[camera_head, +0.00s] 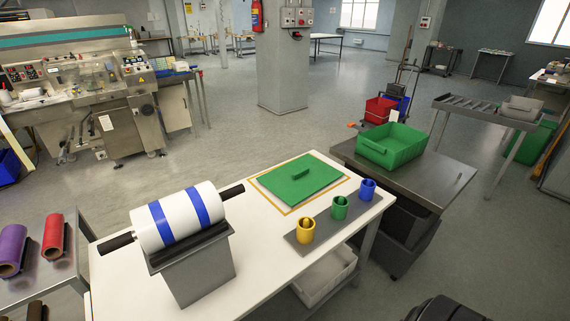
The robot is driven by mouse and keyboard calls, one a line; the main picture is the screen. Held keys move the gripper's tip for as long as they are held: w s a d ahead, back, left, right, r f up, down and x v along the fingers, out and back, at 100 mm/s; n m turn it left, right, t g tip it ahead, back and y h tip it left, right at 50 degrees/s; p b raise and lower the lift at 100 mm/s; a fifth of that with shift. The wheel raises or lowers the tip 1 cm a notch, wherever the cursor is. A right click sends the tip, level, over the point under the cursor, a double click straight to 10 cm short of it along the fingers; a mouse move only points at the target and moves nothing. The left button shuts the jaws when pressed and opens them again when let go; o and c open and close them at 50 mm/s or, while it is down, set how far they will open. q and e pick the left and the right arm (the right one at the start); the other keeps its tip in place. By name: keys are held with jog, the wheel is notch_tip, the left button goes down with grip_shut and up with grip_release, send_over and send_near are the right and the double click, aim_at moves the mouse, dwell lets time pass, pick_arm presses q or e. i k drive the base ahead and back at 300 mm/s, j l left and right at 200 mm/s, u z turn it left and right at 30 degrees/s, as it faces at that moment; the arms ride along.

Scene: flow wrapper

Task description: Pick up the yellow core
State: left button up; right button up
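The yellow core (306,231) stands upright at the near left end of a dark grey strip (325,232) on the white table (262,268). It is a short, open-topped cylinder. A green core (339,208) and a blue core (367,190) stand in a row behind it to the right, on the same strip. The three cores are apart from one another. Neither of my grippers shows in the head view, so nothing is seen touching the yellow core.
A white roll with blue bands (177,218) sits on a grey stand (197,272) left of the cores. A green crate (391,147) stands on a grey side table. Bare white tabletop lies in front of the strip.

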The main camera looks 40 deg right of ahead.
aim_at(304, 236)
jog(key=z, duration=1.7)
